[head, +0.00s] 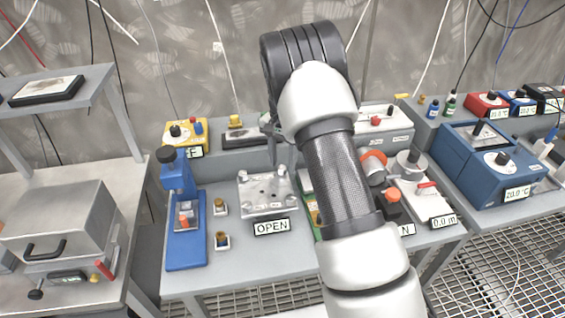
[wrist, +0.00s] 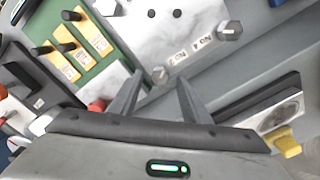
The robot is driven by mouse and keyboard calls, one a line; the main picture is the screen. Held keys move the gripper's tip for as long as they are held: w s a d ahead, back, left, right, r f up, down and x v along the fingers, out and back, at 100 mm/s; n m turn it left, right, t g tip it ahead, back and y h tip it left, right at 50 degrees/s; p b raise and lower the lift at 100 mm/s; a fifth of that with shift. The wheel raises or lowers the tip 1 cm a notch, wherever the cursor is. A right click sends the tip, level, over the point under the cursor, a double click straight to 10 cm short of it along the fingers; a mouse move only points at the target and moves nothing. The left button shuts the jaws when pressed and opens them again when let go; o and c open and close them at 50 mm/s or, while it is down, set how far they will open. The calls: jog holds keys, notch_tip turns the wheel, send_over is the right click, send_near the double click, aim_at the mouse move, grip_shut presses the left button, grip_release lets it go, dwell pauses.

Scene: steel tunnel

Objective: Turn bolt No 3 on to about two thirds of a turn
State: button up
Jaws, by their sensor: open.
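A light metal plate (head: 268,206) with several bolts lies on the bench left of my arm in the head view, an OPEN sign at its front. I cannot make out a "No 3" label. My gripper (wrist: 160,77) is open, its fingertips apart on either side of the second bolt in the picture; contact cannot be told.
A green board (wrist: 95,62) with yellow blocks and black levers adjoins the plate. In the head view, a blue press (head: 184,235) stands left of the plate and a blue box (head: 485,160) at the right.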

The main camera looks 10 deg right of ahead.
notch_tip(320, 180, up, 17)
jog(key=shift+f+p, duration=0.15)
jog(key=shift+p, duration=0.2)
notch_tip(320, 180, up, 8)
jog(key=n+t+p, duration=0.1)
send_over(283, 167)
jog(key=s, duration=0.4)
jog(key=s+r+n+t+p, duration=0.2)
jog(key=s+r+n, duration=0.1)
jog(key=s+r, duration=0.65)
jog(key=s+f+n+t+p, duration=0.1)
jog(key=s+n, duration=0.3)
jog(key=s, duration=1.7)
jog(key=shift+a+f+n+t+p, duration=0.15)
jog(key=shift+a+n+t+p, duration=0.15)
jog(key=shift+t+p, duration=0.55)
